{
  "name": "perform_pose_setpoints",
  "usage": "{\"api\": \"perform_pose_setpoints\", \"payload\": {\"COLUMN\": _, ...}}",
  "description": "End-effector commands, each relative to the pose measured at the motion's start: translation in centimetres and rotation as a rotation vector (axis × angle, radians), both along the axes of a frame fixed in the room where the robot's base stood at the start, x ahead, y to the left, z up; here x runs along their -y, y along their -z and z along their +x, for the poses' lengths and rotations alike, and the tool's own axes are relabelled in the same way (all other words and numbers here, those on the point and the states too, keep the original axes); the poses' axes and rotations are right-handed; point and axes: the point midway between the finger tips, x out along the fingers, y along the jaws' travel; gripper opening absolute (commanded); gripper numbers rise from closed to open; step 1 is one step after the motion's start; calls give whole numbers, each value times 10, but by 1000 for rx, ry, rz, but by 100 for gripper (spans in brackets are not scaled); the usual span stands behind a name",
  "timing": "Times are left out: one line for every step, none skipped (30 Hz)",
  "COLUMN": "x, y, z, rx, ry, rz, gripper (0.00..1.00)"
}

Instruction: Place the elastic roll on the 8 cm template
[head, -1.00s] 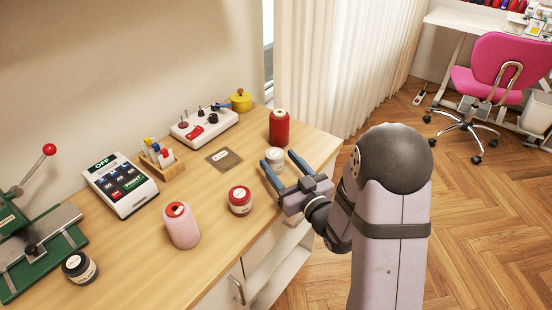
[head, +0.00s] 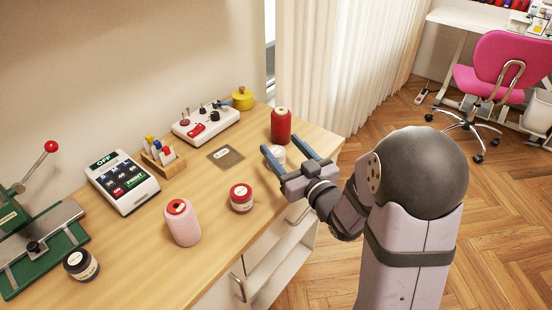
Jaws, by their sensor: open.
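A small white roll (head: 278,154), which looks like an elastic roll, stands upright on the wooden table near its right edge. My gripper (head: 281,145) is open, with its two blue-grey fingers on either side of this roll. I cannot tell whether the fingers touch it; part of the roll is hidden. The template (head: 226,158), a flat grey-brown square with a small light label, lies on the table left of the gripper. Its top is bare. Two similar labelled rolls stand apart: a red one (head: 241,197) and a black one (head: 81,265).
A tall red thread cone (head: 281,126) stands just behind my gripper. A pink cone (head: 182,223) stands near the front edge. A keypad (head: 122,182), a wooden holder (head: 163,160), a white control box (head: 207,124), a yellow pot (head: 242,99) and a green press (head: 40,250) line the left and back.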

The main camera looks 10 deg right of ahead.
Motion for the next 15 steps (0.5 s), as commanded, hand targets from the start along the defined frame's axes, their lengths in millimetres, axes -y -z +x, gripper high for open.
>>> {"api": "perform_pose_setpoints", "payload": {"x": 0, "y": -10, "z": 0, "rx": 6, "ry": 0, "rz": -2, "gripper": 61}}
{"api": "perform_pose_setpoints", "payload": {"x": 0, "y": -15, "z": 0, "rx": 7, "ry": 0, "rz": -2, "gripper": 61}}
{"api": "perform_pose_setpoints", "payload": {"x": 0, "y": -22, "z": 0, "rx": 3, "ry": 3, "rz": -1, "gripper": 61}}
{"api": "perform_pose_setpoints", "payload": {"x": -2, "y": -24, "z": 2, "rx": -16, "ry": 15, "rz": -3, "gripper": 61}}
{"api": "perform_pose_setpoints", "payload": {"x": -2, "y": -25, "z": 4, "rx": -28, "ry": 29, "rz": -6, "gripper": 61}}
{"api": "perform_pose_setpoints", "payload": {"x": -3, "y": -26, "z": 6, "rx": -42, "ry": 46, "rz": -10, "gripper": 61}}
{"api": "perform_pose_setpoints", "payload": {"x": -2, "y": -26, "z": 8, "rx": -55, "ry": 59, "rz": -13, "gripper": 61}}
{"api": "perform_pose_setpoints", "payload": {"x": -3, "y": -27, "z": 9, "rx": -66, "ry": 72, "rz": -16, "gripper": 61}}
{"api": "perform_pose_setpoints", "payload": {"x": -3, "y": -28, "z": 11, "rx": -84, "ry": 91, "rz": -19, "gripper": 61}}
{"api": "perform_pose_setpoints", "payload": {"x": -4, "y": -29, "z": 12, "rx": -97, "ry": 104, "rz": -22, "gripper": 61}}
{"api": "perform_pose_setpoints", "payload": {"x": -4, "y": -30, "z": 13, "rx": -113, "ry": 119, "rz": -27, "gripper": 61}}
{"api": "perform_pose_setpoints", "payload": {"x": -5, "y": -30, "z": 14, "rx": -135, "ry": 138, "rz": -31, "gripper": 61}}
{"api": "perform_pose_setpoints", "payload": {"x": -5, "y": -31, "z": 14, "rx": -154, "ry": 154, "rz": -35, "gripper": 61}}
{"api": "perform_pose_setpoints", "payload": {"x": -6, "y": -31, "z": 15, "rx": -171, "ry": 169, "rz": -40, "gripper": 61}}
{"api": "perform_pose_setpoints", "payload": {"x": -7, "y": -31, "z": 14, "rx": -200, "ry": 189, "rz": -45, "gripper": 61}}
